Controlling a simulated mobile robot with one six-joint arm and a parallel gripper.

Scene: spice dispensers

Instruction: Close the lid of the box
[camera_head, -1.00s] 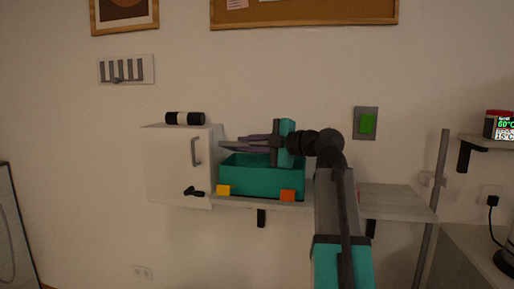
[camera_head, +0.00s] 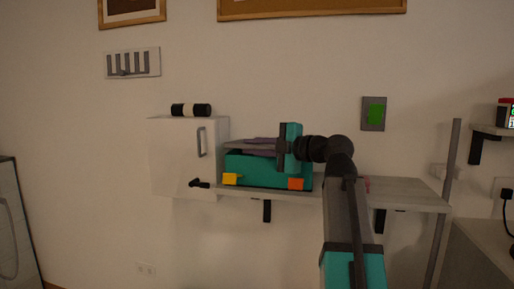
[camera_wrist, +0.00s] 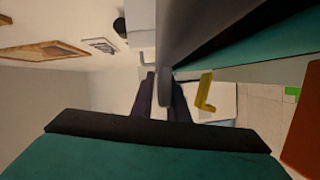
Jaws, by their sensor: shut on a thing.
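The teal box (camera_head: 245,171) stands on a shelf, with a yellow latch (camera_head: 231,179) and an orange latch (camera_head: 296,184) on its front. Its grey lid (camera_head: 236,145) is low over the rim; the gripper partly hides it, and I cannot tell whether it touches all round. My gripper (camera_head: 262,146) reaches in from the right, with its purple fingers at the lid. In the wrist view my gripper (camera_wrist: 165,92) is shut on the edge of the grey lid (camera_wrist: 188,25). The teal box (camera_wrist: 265,40) and yellow latch (camera_wrist: 205,92) show beside it.
A white cabinet (camera_head: 175,155) with a grey handle stands close to the left of the box, with a black and white cylinder (camera_head: 190,110) on top. The wall is behind. The grey shelf (camera_head: 408,192) continues to the right of my arm.

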